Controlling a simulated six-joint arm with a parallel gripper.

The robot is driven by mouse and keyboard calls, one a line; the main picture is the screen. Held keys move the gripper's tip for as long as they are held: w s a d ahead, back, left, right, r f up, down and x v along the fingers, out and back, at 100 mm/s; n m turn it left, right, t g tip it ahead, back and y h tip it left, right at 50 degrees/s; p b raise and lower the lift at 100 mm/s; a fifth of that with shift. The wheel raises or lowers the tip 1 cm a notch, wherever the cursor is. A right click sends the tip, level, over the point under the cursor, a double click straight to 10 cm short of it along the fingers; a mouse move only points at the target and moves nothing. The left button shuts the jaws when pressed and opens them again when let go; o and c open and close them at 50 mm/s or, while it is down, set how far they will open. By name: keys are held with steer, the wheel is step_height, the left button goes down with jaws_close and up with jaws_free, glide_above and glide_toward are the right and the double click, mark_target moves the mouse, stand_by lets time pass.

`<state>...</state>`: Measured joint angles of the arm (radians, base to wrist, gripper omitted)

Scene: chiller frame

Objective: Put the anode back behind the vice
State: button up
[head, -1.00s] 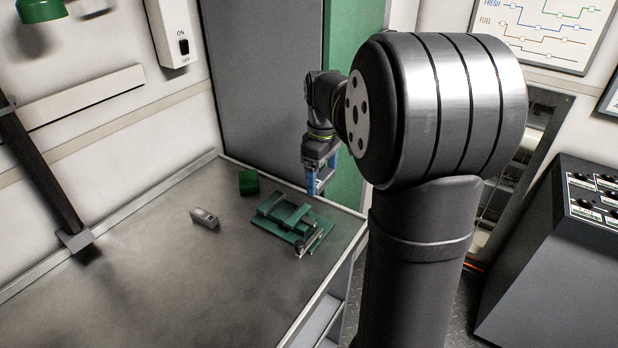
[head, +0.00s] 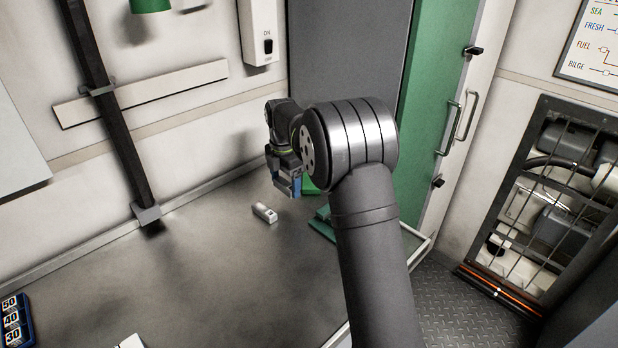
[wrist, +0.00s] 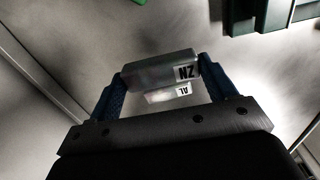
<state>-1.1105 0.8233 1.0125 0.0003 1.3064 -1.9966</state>
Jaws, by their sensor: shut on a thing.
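My gripper (wrist: 160,74) has its blue fingers shut on a grey block (wrist: 150,68) marked ZN, upside down in the wrist view, the held anode. In the head view my gripper (head: 286,186) hangs above the bench, and the block in it is too small to tell. A second silver block (wrist: 160,97) marked AL shows past the held one, smaller and apparently lower. A silver block (head: 264,212) lies on the bench just left of and below the gripper. The green vice (head: 322,226) is mostly hidden behind my arm; part of it (wrist: 268,14) shows in the wrist view's upper right corner.
A green block (head: 310,188) stands just right of my gripper, partly hidden. The grey bench (head: 200,285) is clear across its middle. A dark upright post (head: 125,150) stands at the wall on the left. A blue number board (head: 15,322) and a white object (head: 130,342) lie at the front left.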

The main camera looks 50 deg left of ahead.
mark_target(284, 204)
steer(key=shift+s+a+f, duration=0.2)
steer(key=shift+s+a, duration=0.05)
steer(key=shift+a, duration=0.05)
steer(key=shift+f, duration=2.3)
steer(key=o, duration=1.3)
steer(key=shift+r, duration=0.1)
steer(key=shift+r, duration=3.4)
steer(key=shift+f, duration=3.4)
